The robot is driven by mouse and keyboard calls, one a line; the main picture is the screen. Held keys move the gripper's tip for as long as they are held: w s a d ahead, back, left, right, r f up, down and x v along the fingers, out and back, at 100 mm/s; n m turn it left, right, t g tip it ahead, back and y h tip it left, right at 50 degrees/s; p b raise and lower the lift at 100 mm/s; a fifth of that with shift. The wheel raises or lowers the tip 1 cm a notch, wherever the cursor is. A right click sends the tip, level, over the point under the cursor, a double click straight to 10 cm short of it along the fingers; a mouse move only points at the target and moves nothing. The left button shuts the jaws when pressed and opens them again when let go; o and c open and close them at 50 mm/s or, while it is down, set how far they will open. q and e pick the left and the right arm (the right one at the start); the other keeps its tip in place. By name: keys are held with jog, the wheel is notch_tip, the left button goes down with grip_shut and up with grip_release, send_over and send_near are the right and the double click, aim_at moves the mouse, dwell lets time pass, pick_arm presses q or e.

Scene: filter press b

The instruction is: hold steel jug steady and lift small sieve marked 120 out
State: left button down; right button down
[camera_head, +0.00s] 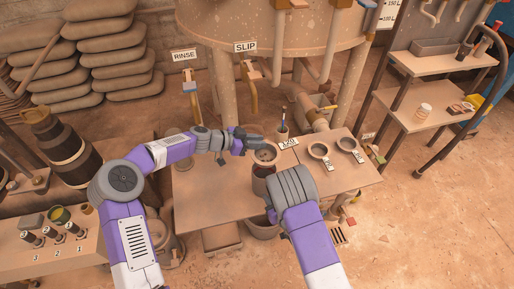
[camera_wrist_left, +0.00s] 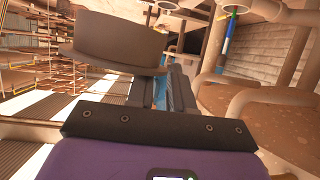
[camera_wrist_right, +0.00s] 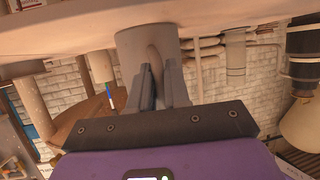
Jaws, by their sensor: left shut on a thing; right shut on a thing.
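The small sieve (camera_head: 267,153), a round grey rim around a pale mesh, is at the mouth of the steel jug (camera_head: 260,171). I cannot tell whether it is seated or slightly raised, and no mark on it is legible. My left gripper (camera_head: 254,139) is shut at its far side; the left wrist view shows a dark round wall (camera_wrist_left: 115,38) beyond the closed fingers (camera_wrist_left: 175,90). My right gripper (camera_head: 270,183) is low at the jug's near side, its fingers mostly hidden by the wrist. In the right wrist view the fingers (camera_wrist_right: 160,85) are shut at the grey jug (camera_wrist_right: 148,48).
Two more round sieves (camera_head: 319,150) and (camera_head: 347,144) with white tags lie on the table (camera_head: 205,190) to the right. The slip tap (camera_head: 252,85) hangs above.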

jog(key=c, duration=1)
grip_release()
jog(key=shift+s, duration=0.1)
jog(key=v, duration=0.7)
jog(key=shift+s+r, duration=0.1)
jog(key=shift+s, duration=0.05)
